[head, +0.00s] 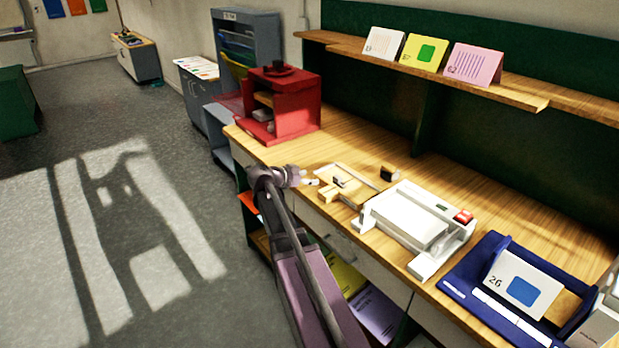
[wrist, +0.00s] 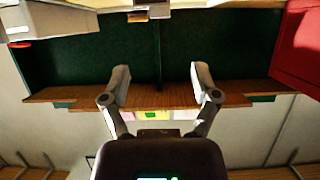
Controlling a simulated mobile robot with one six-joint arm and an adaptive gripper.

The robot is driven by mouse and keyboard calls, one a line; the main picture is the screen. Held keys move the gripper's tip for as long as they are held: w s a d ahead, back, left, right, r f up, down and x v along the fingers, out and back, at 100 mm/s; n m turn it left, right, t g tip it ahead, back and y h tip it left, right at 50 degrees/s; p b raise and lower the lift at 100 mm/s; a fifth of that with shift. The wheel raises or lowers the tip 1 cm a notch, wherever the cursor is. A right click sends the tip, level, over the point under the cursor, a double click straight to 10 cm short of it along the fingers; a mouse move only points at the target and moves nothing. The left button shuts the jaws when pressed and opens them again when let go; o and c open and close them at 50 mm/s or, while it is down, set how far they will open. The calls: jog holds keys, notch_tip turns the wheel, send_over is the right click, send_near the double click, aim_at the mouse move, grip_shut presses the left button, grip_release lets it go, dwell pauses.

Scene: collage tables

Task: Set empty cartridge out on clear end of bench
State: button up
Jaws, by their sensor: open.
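A small dark block with a pale side (head: 390,173) sits on the wooden bench (head: 345,133), just right of a light wooden fixture (head: 350,190). It may be the cartridge; its label and whether it is empty cannot be told. The fixture holds a small pale and dark part that I cannot make out. My gripper (head: 312,182) is at the bench's front edge, left of the fixture, small in the head view. In the wrist view my gripper (wrist: 160,72) has its two fingers wide apart with nothing between them.
A white machine with a red switch (head: 420,220) stands right of the fixture, then a blue card stand (head: 470,285). A red cabinet (head: 295,120) stands at the bench's far left end. A shelf (head: 510,93) with cards runs above. Bare wood lies behind the fixture.

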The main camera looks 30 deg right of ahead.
dwell(0.3)
jog(key=s+a+f+n+y, duration=0.3)
jog(key=s+a+n+y, duration=0.1)
jog(key=a, duration=0.7)
jog(key=s+a+f+n+y, duration=0.4)
jog(key=s+a+n, duration=0.3)
jog(key=a, duration=0.3)
jog(key=s+a+f+n+g+y, duration=0.1)
jog(key=s+a+f+n+y, duration=0.3)
jog(key=a, duration=0.7)
jog(key=shift+s+a+f+n+y, duration=0.3)
jog(key=shift+s+n+y, duration=0.5)
jog(key=shift+s+n, duration=0.3)
